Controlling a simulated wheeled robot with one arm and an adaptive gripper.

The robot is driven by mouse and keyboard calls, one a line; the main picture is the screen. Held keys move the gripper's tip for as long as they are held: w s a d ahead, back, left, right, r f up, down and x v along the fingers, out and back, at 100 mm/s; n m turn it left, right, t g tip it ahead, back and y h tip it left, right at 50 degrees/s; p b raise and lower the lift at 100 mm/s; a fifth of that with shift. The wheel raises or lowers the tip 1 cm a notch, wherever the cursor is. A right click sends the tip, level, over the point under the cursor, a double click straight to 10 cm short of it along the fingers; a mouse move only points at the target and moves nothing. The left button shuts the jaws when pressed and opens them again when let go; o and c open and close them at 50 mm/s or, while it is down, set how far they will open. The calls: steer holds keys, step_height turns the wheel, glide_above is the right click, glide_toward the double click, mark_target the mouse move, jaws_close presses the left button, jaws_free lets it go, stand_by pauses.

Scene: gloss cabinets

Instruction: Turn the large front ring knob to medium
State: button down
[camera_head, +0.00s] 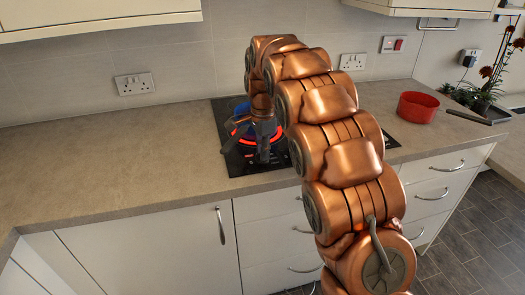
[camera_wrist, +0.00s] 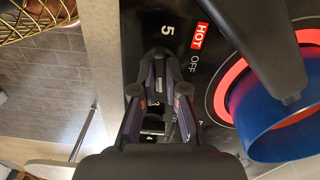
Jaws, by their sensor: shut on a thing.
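The black cooktop (camera_head: 238,164) is set into the worktop. Its printed "5", red "HOT" mark and "OFF" show in the wrist view (camera_wrist: 140,20). A red glowing ring (camera_wrist: 222,92) lies beside these marks. My gripper (camera_head: 263,128) points down over the cooktop. In the wrist view my gripper (camera_wrist: 160,92) is shut on a dark knob (camera_wrist: 164,72), which is largely hidden between the fingers. The knob's pointer and exact setting cannot be read. The head view hides the knob behind my gripper.
A blue pot (camera_wrist: 275,125) with a dark handle (camera_wrist: 262,50) stands on the glowing ring, close beside my gripper. A red pan (camera_head: 417,107) sits on the right worktop. The left worktop (camera_head: 110,165) is clear. Drawer handles (camera_head: 221,225) stick out at the front.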

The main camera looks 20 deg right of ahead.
steer(key=c, duration=1.2)
jaws_free()
step_height(320, 180, up, 12)
steer(key=s+n+p, duration=0.3)
steer(key=s+n, duration=0.4)
steer(key=s, duration=1.1)
steer(key=s+f+n+g+p, duration=0.1)
steer(key=s+f+n, duration=0.3)
steer(key=s, duration=0.8)
steer(key=s+f+n+p, duration=0.1)
steer(key=s+f+n, duration=0.3)
steer(key=s, duration=0.9)
steer(key=shift+s+n+g, duration=0.15)
steer(key=shift+n+g, duration=0.25)
steer(key=shift+n, duration=0.1)
